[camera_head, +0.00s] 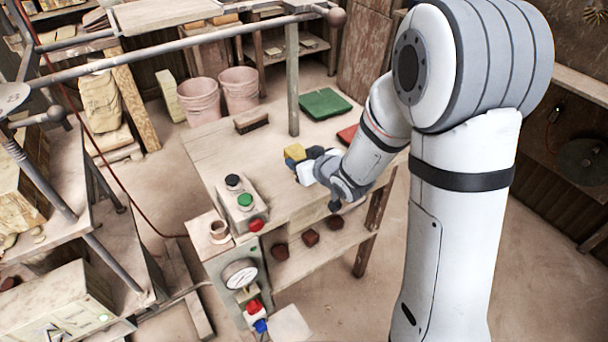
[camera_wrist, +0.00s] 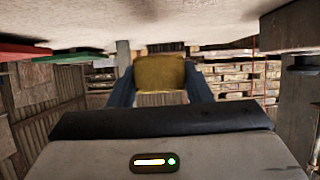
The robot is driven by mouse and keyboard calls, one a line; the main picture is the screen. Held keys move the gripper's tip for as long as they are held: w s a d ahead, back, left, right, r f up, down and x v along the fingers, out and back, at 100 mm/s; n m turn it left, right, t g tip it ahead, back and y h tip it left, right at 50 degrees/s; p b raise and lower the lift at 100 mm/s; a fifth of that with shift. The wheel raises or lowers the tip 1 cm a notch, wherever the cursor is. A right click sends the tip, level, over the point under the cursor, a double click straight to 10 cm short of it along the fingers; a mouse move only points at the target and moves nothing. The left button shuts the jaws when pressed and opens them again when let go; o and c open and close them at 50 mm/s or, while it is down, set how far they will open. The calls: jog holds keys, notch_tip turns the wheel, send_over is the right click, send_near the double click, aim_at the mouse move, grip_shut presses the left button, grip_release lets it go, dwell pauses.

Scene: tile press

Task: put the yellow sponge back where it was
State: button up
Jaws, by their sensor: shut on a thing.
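The yellow sponge (camera_head: 294,152) is at the end of my gripper (camera_head: 303,155), over the wooden bench top (camera_head: 225,158). In the wrist view the sponge (camera_wrist: 160,72) sits between the two dark blue fingers of my gripper (camera_wrist: 161,80), which are shut on it. The bench shows as a pale surface across the top of the wrist view. I cannot tell whether the sponge touches the bench.
A green mat (camera_head: 325,104) and a partly hidden red mat (camera_head: 347,135) lie at the back right. A brush (camera_head: 251,122) lies at the back edge. A post (camera_head: 292,85) rises behind.

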jog(key=shift+f, duration=2.2)
jog(key=shift+f+b, duration=0.2)
jog(key=shift+b, duration=0.15)
jog(key=o, duration=0.9)
